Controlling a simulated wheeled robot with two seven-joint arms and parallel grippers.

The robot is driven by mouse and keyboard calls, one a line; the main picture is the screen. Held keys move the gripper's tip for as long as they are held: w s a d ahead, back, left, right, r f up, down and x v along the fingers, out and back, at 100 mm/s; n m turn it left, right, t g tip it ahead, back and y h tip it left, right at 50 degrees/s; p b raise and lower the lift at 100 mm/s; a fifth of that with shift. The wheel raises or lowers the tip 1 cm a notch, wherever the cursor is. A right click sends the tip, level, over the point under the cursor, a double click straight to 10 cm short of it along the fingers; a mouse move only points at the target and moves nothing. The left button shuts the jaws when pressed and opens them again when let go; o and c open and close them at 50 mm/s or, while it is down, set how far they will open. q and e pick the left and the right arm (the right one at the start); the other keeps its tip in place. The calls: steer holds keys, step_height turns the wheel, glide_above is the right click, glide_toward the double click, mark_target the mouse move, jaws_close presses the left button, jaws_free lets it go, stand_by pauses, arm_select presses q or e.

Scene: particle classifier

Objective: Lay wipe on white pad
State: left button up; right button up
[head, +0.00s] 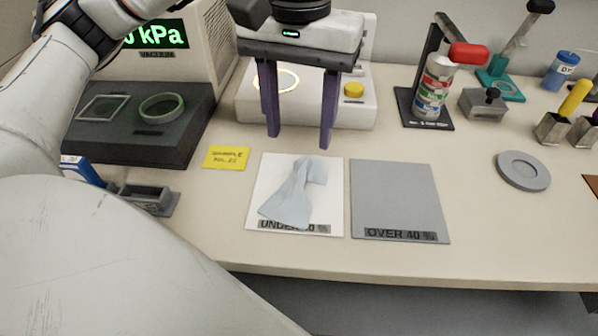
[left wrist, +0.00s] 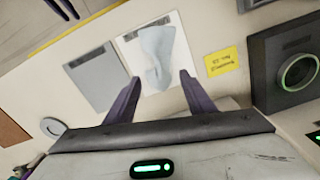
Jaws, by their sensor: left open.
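The wipe (head: 294,194), a light blue crumpled cloth, lies on the white pad (head: 257,182), whose front label is partly covered by the cloth. The wipe (left wrist: 157,55) also lies on the white pad (left wrist: 185,62) in the left wrist view. My left gripper (head: 299,142) is open and empty, with its two purple fingers apart above and behind the white pad. In the left wrist view the fingers (left wrist: 160,82) point at the pad, with the wipe beyond and between their tips. My right gripper is not in view.
A grey pad (head: 395,195) labelled OVER 40 % lies just right of the white pad. A yellow note (head: 226,158) lies to the left. A white device (head: 360,108) with a yellow knob stands behind. A grey round dish (head: 523,171) is at the right.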

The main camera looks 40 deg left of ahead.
arm_select(q)
step_height(320, 180, up, 6)
steer(key=shift+f+p, duration=0.1)
steer(key=shift+p, duration=0.7)
